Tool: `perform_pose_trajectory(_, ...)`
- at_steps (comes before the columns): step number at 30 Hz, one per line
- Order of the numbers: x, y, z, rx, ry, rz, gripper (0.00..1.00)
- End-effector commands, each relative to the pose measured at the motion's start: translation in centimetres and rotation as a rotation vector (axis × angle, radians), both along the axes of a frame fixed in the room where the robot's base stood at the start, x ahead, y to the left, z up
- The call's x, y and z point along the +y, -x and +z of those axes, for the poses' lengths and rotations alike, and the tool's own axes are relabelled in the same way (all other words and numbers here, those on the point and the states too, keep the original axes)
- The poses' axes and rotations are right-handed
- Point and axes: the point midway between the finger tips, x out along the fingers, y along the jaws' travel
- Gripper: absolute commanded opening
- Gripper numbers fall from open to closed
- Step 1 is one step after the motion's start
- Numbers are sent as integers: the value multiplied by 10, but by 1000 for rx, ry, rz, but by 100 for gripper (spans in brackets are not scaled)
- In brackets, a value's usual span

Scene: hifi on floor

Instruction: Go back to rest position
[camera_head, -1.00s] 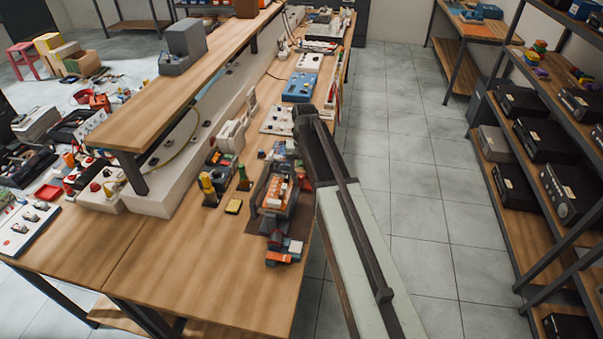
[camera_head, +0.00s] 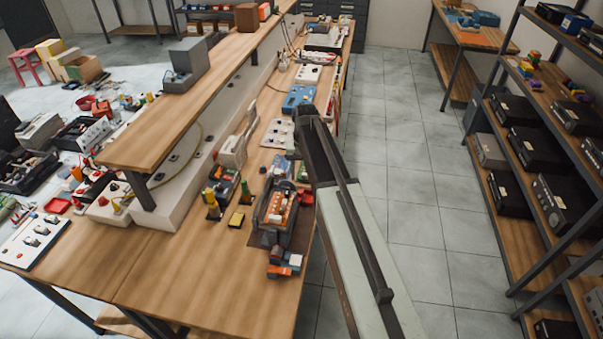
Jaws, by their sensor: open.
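My arm shows in the head view as a pale green link with a dark bar along it (camera_head: 362,255). It rises from the bottom right of centre to a dark joint (camera_head: 318,145) over the right edge of the long wooden bench (camera_head: 175,285). The far part of the arm beyond that joint is hidden or too small to make out. I cannot make out my gripper or its fingers, nor anything held.
A grey tray with orange items (camera_head: 277,212) sits on the bench close left of my arm. Tiled floor (camera_head: 420,200) is clear to the right. A shelf with black boxes (camera_head: 525,150) stands beyond.

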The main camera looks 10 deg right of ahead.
Motion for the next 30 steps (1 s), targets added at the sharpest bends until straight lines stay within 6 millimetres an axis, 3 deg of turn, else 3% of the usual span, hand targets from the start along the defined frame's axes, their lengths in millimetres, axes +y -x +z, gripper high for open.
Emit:
perform_pose_trajectory(3, 1, 0, -10, 0, 0, 1, 44)
perform_pose_trajectory(5, 2, 14, -20, 0, 0, 3, 44)
perform_pose_trajectory(8, 3, 51, -31, 1, 5, 8, 44)
perform_pose_trajectory(15, 2, 163, -51, 2, 24, 86, 44)
perform_pose_trajectory(18, 0, 194, -50, 2, 32, 124, 44)
perform_pose_trajectory(22, -2, 209, -49, 3, 38, 165, 44)
perform_pose_trajectory(30, -2, 204, -49, 3, 39, 186, 44)
